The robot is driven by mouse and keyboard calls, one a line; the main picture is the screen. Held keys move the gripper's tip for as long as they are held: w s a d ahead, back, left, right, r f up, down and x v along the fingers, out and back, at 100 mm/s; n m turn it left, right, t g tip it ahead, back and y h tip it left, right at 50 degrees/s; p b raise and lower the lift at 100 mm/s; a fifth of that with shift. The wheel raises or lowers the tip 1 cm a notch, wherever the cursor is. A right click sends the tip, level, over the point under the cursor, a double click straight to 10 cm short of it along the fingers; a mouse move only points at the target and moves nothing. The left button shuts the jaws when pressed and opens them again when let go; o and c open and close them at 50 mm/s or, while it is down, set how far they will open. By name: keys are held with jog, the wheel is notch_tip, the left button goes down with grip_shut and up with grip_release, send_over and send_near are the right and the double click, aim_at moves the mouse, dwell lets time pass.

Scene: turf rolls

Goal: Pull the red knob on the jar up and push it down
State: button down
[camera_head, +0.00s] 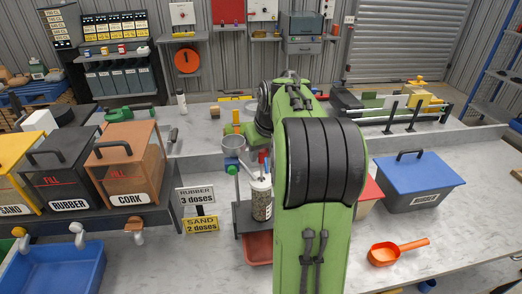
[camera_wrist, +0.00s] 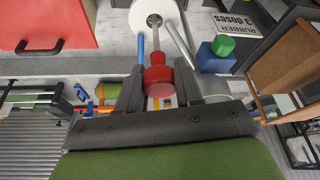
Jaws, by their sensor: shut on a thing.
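The jar (camera_head: 261,203) stands on a dark stand in the head view, with a white top and grainy contents behind its clear wall. In the wrist view its round white lid (camera_wrist: 148,12) shows at the top edge. The red knob (camera_wrist: 157,80) sits on a grey rod, with a stretch of bare rod between it and the lid. My gripper (camera_wrist: 158,72) is shut on the red knob, one dark finger on each side. A blue rod (camera_wrist: 141,56) stands beside the knob. In the head view my green arm hides most of my gripper.
A grey metal cup (camera_head: 234,146) is close left of the jar. Signs for rubber (camera_head: 195,196) and sand (camera_head: 201,225) stand further left, near the cork bin (camera_head: 124,165). A blue-lidded box (camera_head: 418,182) and an orange scoop (camera_head: 385,253) are at right.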

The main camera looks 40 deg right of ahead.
jog(key=shift+w+r, duration=0.1)
jog(key=shift+r, duration=0.15)
jog(key=c, duration=1.1)
grip_release()
jog(key=o, duration=0.3)
jog(key=shift+o, duration=0.2)
jog(key=shift+f, duration=0.1)
jog(key=p+v, duration=0.4)
jog(key=v, duration=1.2)
jog(key=shift+s+f+p, duration=0.15)
jog(key=shift+s+p, duration=0.05)
jog(key=shift+p, duration=0.1)
